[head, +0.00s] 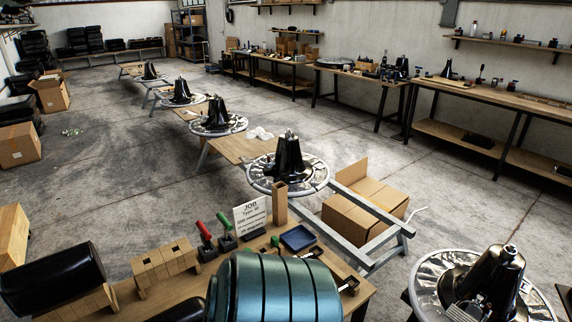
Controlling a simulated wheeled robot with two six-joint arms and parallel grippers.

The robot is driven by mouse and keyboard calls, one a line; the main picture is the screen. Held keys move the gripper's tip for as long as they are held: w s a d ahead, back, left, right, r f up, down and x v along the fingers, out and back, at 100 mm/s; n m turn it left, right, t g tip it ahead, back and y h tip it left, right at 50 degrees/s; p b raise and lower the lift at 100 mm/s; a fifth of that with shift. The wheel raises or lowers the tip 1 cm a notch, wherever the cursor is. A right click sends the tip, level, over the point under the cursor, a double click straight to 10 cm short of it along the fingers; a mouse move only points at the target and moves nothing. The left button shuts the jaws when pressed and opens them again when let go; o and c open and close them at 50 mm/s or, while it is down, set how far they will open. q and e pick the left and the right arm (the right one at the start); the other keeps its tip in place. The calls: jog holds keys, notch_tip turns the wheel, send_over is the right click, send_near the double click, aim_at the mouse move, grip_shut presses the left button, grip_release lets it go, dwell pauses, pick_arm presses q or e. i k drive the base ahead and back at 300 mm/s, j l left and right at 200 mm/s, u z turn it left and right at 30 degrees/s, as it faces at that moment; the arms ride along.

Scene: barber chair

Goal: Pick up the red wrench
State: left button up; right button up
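A tool with a red handle (204,231) stands tilted in a dark block on the near wooden workbench, left of the white job sign. It is the only red-handled tool I can make out, and its lower end is hidden in or behind the block. A similar tool with a green handle (224,222) stands just to its right. Neither of my grippers is in view, and nothing is seen touching the red tool.
The near workbench (362,293) also carries a job sign (250,215), a blue tray (298,238), a slotted wooden block (163,267) and a black cushion (52,279). A large ribbed teal object (275,288) covers the bench's front. Chair bases stand beyond.

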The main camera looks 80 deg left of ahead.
aim_at(206, 236)
jog(key=u, duration=3.3)
jog(key=z, duration=3.05)
jog(key=u, duration=2.85)
